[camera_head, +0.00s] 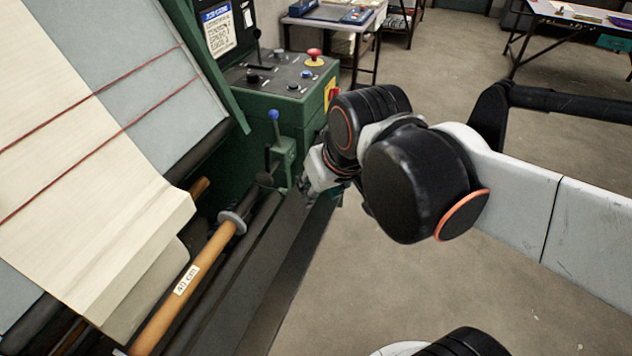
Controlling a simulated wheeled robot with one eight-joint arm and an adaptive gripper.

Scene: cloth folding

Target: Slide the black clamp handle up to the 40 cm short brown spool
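The brown spool with a "40 cm" label (205,262) lies along the front of the green machine, running from lower left to upper right. A grey disc (232,222) sits around it near its upper end. A small black part (266,178), probably the clamp handle, is just beyond the spool's upper end, with a visible space between it and the disc. My gripper (312,180) is at the machine's right front edge, right of that black part. My own wrist links cover much of it, so its fingers and any contact cannot be made out.
A lever with a blue knob (274,116) stands just above my gripper. The green control box (285,95) carries a red emergency button (314,55). Cream cloth (85,185) with red lines slopes down at left. Open floor (430,290) lies at right.

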